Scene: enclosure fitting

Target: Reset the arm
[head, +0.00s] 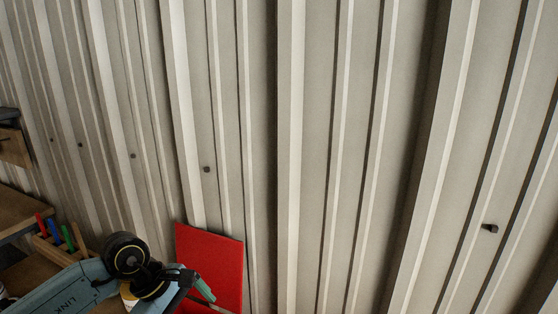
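My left arm (75,287), pale blue-grey with the word LINK on it, comes in at the lower left. It ends in round black joints (127,254) in front of a red panel. Past the joints are dark and greenish parts at the bottom edge, which may belong to my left gripper (197,291). They are too small and cut off to tell whether it is open or shut, or whether it holds anything. My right arm and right gripper are not in view.
A corrugated grey metal wall (310,150) fills most of the view. A red panel (215,262) stands against it. At the left are wooden surfaces (22,210) and a wooden rack (55,252) with red, blue and green handled items. The space before the wall at right looks clear.

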